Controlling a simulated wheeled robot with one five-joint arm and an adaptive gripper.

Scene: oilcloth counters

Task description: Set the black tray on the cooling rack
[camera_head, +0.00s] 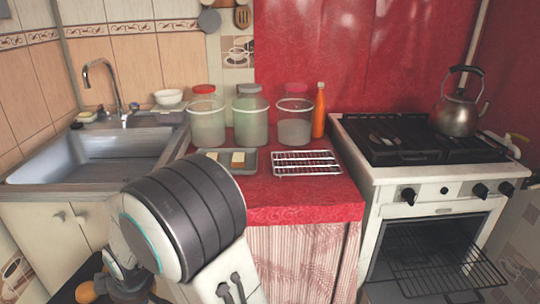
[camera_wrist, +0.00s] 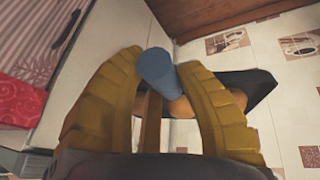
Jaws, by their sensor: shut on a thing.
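The cooling rack (camera_head: 306,170), a silver wire grid, lies on the red counter in the head view and looks empty. The black tray (camera_wrist: 262,84) shows as a dark slab behind my gripper (camera_wrist: 163,75) in the wrist view. My gripper's yellow fingers are closed on it, though the contact is partly hidden. A blue cup-like thing (camera_wrist: 156,66) and a round orange thing (camera_wrist: 181,108) show with the tray, between the fingers. In the head view the tray's dark edge (camera_head: 66,292) shows low at the left, well below the counter, mostly hidden by my arm.
A grey tray (camera_head: 249,168) with pale blocks sits just left of the rack. Several lidded jars (camera_head: 250,122) and an orange bottle (camera_head: 319,112) stand behind. The sink (camera_head: 95,160) is left. The stove (camera_head: 420,155) is right, with a kettle (camera_head: 456,115) and its oven open.

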